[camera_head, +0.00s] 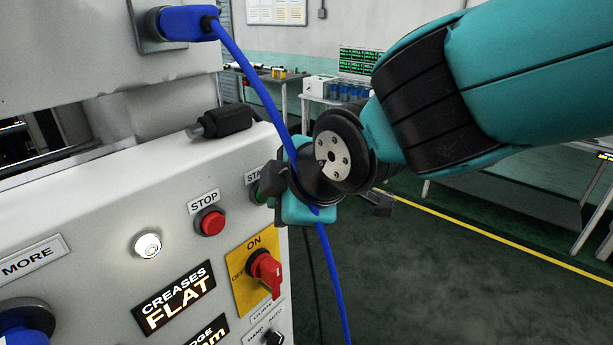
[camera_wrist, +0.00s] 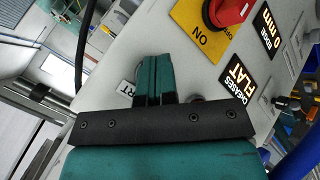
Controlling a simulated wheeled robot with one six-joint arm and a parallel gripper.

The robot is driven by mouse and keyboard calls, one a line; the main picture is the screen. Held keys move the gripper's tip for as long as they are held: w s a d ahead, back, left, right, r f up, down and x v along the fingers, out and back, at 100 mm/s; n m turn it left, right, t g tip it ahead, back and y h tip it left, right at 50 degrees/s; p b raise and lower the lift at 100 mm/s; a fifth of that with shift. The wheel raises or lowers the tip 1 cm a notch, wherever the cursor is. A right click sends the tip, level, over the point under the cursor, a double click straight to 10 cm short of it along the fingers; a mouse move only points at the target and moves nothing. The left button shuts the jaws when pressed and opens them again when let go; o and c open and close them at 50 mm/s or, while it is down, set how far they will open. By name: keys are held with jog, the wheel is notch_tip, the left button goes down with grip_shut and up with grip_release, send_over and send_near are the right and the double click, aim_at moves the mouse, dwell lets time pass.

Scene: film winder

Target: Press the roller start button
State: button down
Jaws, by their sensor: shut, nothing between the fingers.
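The light grey control panel (camera_head: 110,210) carries a label reading "STA" (camera_head: 253,175), its end covered by my gripper (camera_head: 264,190). The start button beneath that label is mostly hidden by my gripper; only a dark green edge shows. In the wrist view my gripper (camera_wrist: 154,62) has its two teal fingers together, empty, pointing at the panel (camera_wrist: 185,70). The letters "RT" (camera_wrist: 127,88) show beside the fingers there, and the button is hidden behind them. The fingertips are at or very close to the button; I cannot tell if they touch it.
Left of the start label are a red STOP button (camera_head: 210,221) and a white lit button (camera_head: 147,245). Below is a red ON/OFF rotary switch (camera_head: 265,273) on a yellow plate. A blue cable (camera_head: 252,80) hangs past my gripper. Open floor (camera_head: 420,270) lies to the right.

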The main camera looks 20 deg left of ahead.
dwell(0.3)
jog(key=shift+s+d+b, duration=0.35)
jog(key=shift+d+b, duration=0.05)
jog(key=shift+d, duration=0.45)
jog(key=shift+s+d+b, duration=0.3)
jog(key=shift+d, duration=0.45)
jog(key=shift+s+d+b, duration=0.25)
jog(key=shift+s+d, duration=0.1)
jog(key=shift+d, duration=0.45)
jog(key=shift+s+d+b, duration=0.3)
jog(key=shift+d, duration=0.45)
jog(key=s+d+f+m+g+h+b, duration=0.1)
jog(key=s+d+f+m+b, duration=0.1)
jog(key=d+m, duration=0.3)
jog(key=s+d+f+m+g+h+b, duration=0.1)
jog(key=d+f+m, duration=0.4)
jog(key=d, duration=0.5)
jog(key=s+d+f+m+g+h+b, duration=0.1)
jog(key=s+d+f+m+g+b, duration=0.1)
jog(key=d, duration=0.5)
jog(key=s+f+m+b, duration=0.1)
jog(key=s+m+b, duration=0.1)
jog(key=s+m, duration=0.1)
jog(key=shift+d+f, duration=0.15)
jog(key=shift+d, duration=0.2)
jog(key=shift+g, duration=0.3)
